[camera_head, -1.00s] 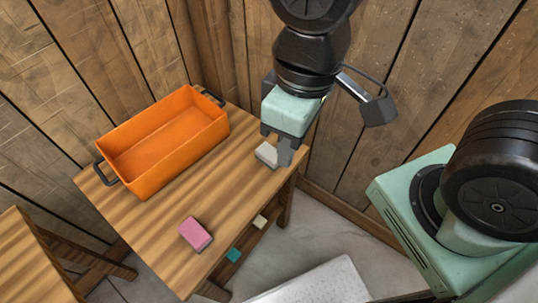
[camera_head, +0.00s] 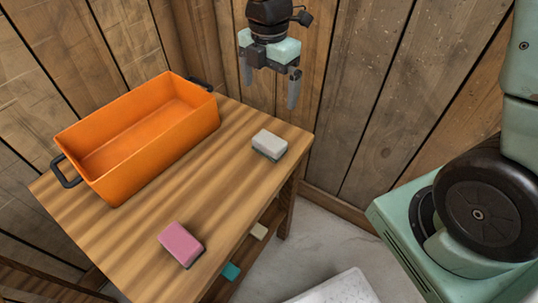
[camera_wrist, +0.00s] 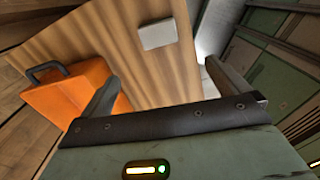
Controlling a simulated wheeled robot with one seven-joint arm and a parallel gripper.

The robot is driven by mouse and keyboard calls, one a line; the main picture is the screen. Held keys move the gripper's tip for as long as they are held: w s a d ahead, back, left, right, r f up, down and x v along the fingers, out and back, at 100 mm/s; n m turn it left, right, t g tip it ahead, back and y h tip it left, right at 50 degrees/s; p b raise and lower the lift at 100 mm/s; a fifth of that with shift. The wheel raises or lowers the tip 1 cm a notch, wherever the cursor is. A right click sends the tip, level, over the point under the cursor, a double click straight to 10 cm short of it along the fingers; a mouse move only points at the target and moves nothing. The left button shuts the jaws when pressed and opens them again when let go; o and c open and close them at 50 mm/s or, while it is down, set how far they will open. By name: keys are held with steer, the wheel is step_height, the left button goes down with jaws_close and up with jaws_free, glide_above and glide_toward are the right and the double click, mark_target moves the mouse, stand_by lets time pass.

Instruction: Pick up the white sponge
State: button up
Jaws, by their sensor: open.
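The white sponge (camera_head: 270,143) lies on the wooden table near its right corner, with a darker underside. In the wrist view the white sponge (camera_wrist: 158,34) shows beyond and between the two fingers, apart from them. My gripper (camera_head: 270,92) is open and empty. It is raised above the far right of the table, above and behind the sponge in the head view. In the wrist view its fingers (camera_wrist: 160,85) are spread wide. Nothing hides the sponge.
An orange container (camera_head: 145,132) with dark handles stands on the left of the table (camera_head: 220,185). A pink sponge (camera_head: 181,244) lies near the front edge. A teal item (camera_head: 231,271) and a cream item (camera_head: 258,231) sit on a lower shelf. Wooden walls stand close behind.

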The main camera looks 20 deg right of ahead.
mark_target(269, 140)
steer(key=f, duration=1.2)
steer(key=f+b, duration=0.1)
steer(key=f, duration=0.5)
steer(key=shift+w+d, duration=0.25)
steer(key=shift+r, duration=0.1)
steer(key=c, duration=1)
